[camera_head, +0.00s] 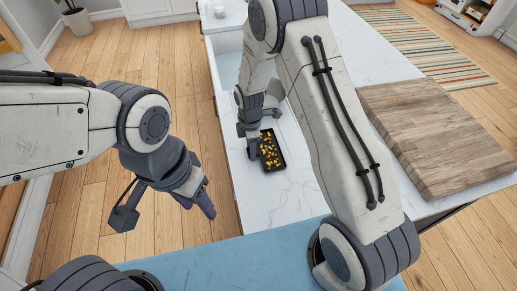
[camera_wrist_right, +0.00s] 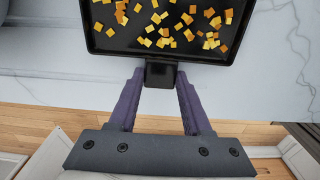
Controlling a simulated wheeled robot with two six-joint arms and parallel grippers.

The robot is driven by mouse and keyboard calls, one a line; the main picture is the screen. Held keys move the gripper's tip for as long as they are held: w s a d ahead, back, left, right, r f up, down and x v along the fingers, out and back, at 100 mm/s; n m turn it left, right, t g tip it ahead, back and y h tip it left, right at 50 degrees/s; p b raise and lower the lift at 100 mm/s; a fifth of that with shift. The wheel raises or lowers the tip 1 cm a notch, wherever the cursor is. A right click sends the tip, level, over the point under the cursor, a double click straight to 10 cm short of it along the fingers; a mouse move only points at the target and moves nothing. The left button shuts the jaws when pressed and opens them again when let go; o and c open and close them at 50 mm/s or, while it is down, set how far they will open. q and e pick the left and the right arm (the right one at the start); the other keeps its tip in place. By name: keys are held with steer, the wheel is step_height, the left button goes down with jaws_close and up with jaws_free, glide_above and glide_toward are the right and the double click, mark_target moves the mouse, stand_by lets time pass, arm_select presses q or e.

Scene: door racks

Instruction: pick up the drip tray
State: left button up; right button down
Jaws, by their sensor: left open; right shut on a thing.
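The drip tray (camera_head: 273,167) is a small black rectangular tray with scattered yellow and orange pieces in it. It is at the edge of the white marble counter; I cannot tell whether it touches the surface. In the right wrist view the tray (camera_wrist_right: 120,43) fills the top, with a short black tab (camera_wrist_right: 160,74) towards me. My right gripper (camera_head: 254,147) is shut on this tab, one purple finger on each side, as the right wrist view (camera_wrist_right: 160,78) shows. My left gripper (camera_head: 204,205) is open and empty over the floor, left of the counter.
A wooden board (camera_head: 435,135) lies on the counter (camera_head: 290,195) at the right. A blue surface (camera_head: 235,262) is in front. A sink-like recess (camera_head: 228,68) is behind my right gripper. A striped rug (camera_head: 435,48) and wood floor (camera_head: 165,70) lie beyond.

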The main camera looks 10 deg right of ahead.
steer(key=shift+r, duration=0.2)
steer(key=shift+r+b, duration=0.95)
steer(key=shift+r, duration=2.15)
steer(key=shift+r+b, duration=0.35)
steer(key=shift+r, duration=1.3)
